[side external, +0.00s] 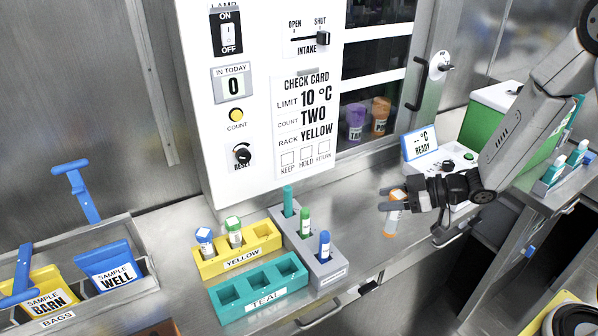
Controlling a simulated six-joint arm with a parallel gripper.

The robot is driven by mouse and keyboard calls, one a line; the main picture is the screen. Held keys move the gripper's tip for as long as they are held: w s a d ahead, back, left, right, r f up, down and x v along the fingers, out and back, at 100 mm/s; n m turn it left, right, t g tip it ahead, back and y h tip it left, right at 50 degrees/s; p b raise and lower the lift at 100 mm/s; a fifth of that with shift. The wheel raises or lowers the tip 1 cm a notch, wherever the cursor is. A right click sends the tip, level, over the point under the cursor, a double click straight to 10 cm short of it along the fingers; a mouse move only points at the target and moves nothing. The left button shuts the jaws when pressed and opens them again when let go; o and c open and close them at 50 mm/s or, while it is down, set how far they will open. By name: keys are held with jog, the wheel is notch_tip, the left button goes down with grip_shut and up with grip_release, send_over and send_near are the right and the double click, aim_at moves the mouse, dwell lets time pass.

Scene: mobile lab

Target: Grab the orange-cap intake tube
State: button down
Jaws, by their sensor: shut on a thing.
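The orange-cap tube (392,222) is between the jaws of my gripper (388,200), right of the middle in the side external view. It hangs slightly tilted, with a pale body and orange showing at its lower end. Orange also shows at the top, partly behind the fingers. My gripper is shut on it and holds it in front of the counter edge, apart from the racks. The fingers hide the tube's middle.
A yellow rack (210,268) holds two tubes. A teal rack (232,312) looks empty. A grey rack (325,281) holds several tubes. A readout device (420,142) stands behind my gripper. A steel bin (140,240) with sample bags is at left.

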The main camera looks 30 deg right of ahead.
jog(key=shift+s+r, duration=0.35)
jog(key=shift+s, duration=0.4)
jog(key=shift+s+r, duration=0.3)
jog(key=shift+s, duration=0.4)
jog(key=shift+w, duration=0.1)
